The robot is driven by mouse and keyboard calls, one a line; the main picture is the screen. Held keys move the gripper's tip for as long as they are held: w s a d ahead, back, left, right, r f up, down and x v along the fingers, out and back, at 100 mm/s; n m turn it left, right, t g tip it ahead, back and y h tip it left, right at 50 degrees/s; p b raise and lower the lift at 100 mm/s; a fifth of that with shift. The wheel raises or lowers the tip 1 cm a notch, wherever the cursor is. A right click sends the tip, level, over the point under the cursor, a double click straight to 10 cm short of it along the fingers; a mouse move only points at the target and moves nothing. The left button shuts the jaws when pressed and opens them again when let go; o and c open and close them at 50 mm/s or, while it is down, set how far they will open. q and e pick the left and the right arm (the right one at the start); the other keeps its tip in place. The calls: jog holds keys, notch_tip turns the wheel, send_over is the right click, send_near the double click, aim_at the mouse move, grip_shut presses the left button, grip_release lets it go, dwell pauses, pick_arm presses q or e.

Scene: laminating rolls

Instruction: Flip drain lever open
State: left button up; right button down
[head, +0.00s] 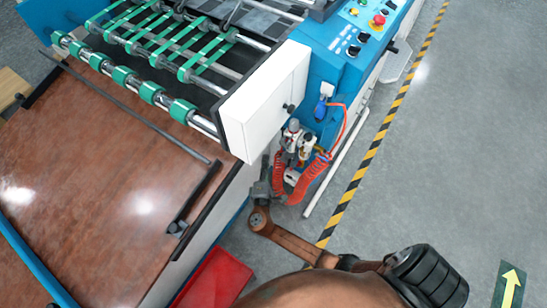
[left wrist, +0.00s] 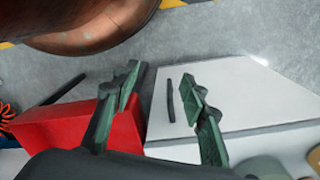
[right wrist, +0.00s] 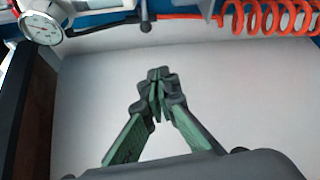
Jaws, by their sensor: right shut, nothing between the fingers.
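The air unit (head: 291,146), with grey and white parts, is mounted low on the side of the blue machine. In the right wrist view its round pressure gauge (right wrist: 41,27) shows at top left. A thin dark rod with a round black end (right wrist: 146,26) sticks out beside the gauge; it may be the drain lever, but I cannot be sure. My right gripper (right wrist: 158,82) is shut and empty, its tips below the rod end in the picture and apart from it. In the head view the right gripper (head: 267,184) is just left of the coiled hose. My left gripper (left wrist: 165,92) is open and empty.
An orange-red coiled hose (head: 312,178) hangs beside the air unit and also crosses the upper right of the right wrist view (right wrist: 268,18). A red box (head: 217,279) stands on the floor beside the brown table (head: 85,150).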

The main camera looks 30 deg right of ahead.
pick_arm(q)
jog(key=shift+s+d+r, duration=0.1)
jog(key=shift+d+r, duration=0.05)
jog(key=shift+r, duration=1.3)
pick_arm(e)
jog(key=shift+s+d+r, duration=0.1)
jog(key=shift+s+d, duration=0.15)
jog(key=shift+d, duration=0.35)
jog(key=shift+s+d+r, duration=0.15)
jog(key=shift+s+d, duration=0.05)
jog(key=shift+d, duration=0.45)
jog(key=shift+s+d+r, duration=0.1)
jog(key=shift+s+d, duration=0.15)
jog(key=shift+d, duration=0.35)
jog(key=shift+s+d, duration=0.1)
jog(key=shift+d, duration=0.05)
